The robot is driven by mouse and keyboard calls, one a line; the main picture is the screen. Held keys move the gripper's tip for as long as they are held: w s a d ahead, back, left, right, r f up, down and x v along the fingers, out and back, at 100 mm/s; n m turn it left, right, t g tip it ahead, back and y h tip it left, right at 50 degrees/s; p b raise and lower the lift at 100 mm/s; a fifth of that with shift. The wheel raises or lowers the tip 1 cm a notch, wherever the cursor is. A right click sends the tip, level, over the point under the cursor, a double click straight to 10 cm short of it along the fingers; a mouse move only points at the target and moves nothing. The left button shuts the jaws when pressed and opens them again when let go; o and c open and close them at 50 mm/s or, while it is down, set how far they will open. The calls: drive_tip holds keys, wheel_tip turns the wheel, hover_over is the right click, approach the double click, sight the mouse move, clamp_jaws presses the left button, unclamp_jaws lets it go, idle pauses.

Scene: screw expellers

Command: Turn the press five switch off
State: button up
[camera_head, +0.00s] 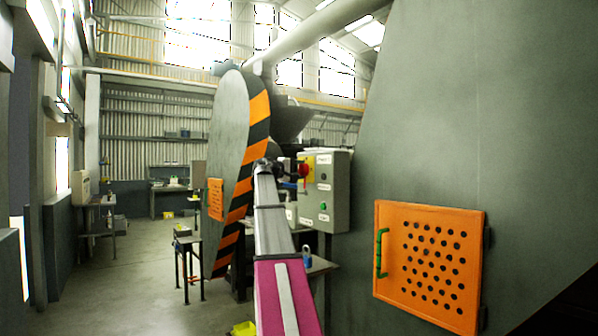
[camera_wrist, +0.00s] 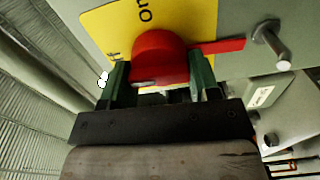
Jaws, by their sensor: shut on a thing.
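The press five switch is a red rotary knob (camera_wrist: 160,57) on a yellow plate (camera_wrist: 112,28) with dark lettering, "On" legible and another label partly hidden. In the wrist view a red lever runs from the knob to the right. My gripper (camera_wrist: 160,82) has its two dark green fingers on either side of the knob and is shut on it. In the head view the red switch (camera_head: 304,170) shows on the grey control box (camera_head: 328,205), with my gripper (camera_head: 290,178) at its left, small and partly hidden by my arm.
A metal peg (camera_wrist: 268,42) sticks out of the box right of the switch. An orange perforated door (camera_head: 430,260) with a green handle is on the large grey machine at right. A striped belt guard (camera_head: 235,150) stands left of my arm.

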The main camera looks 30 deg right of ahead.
drive_tip(key=shift+n, duration=0.6)
drive_tip(key=o, duration=0.9)
drive_tip(key=shift+a, duration=0.15)
drive_tip(key=a, duration=0.7)
drive_tip(key=s+a, duration=0.1)
drive_tip(key=a, duration=0.2)
drive_tip(key=shift+a, duration=0.3)
drive_tip(key=shift+w+f, duration=0.1)
drive_tip(key=shift+f, duration=0.05)
